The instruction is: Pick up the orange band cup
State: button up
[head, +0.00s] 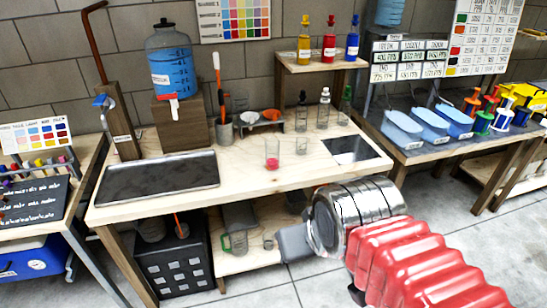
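A clear cup (272,152) stands upright on the wooden workbench (240,180), near its middle. It has a reddish-orange tint low down; I cannot make out clearly whether this is a band. A smaller clear cup (302,146) stands to its right. My gripper (290,244) is a grey end piece on my silver and red arm, in front of the bench's front edge and lower in the picture than the cups. It is apart from both cups. Its fingers are not clearly seen, so I cannot tell its opening.
A dark tray (157,178) lies on the bench's left, a dark panel (352,149) on its right. A stand with white and orange bowls (271,115), several bottles and a blue water jug (170,60) stand behind. A lower shelf (245,262) holds a green-handled mug (236,243).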

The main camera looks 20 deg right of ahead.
aim_at(273, 155)
jog(key=u, duration=0.4)
jog(key=i, duration=1.25)
jog(key=u, duration=0.15)
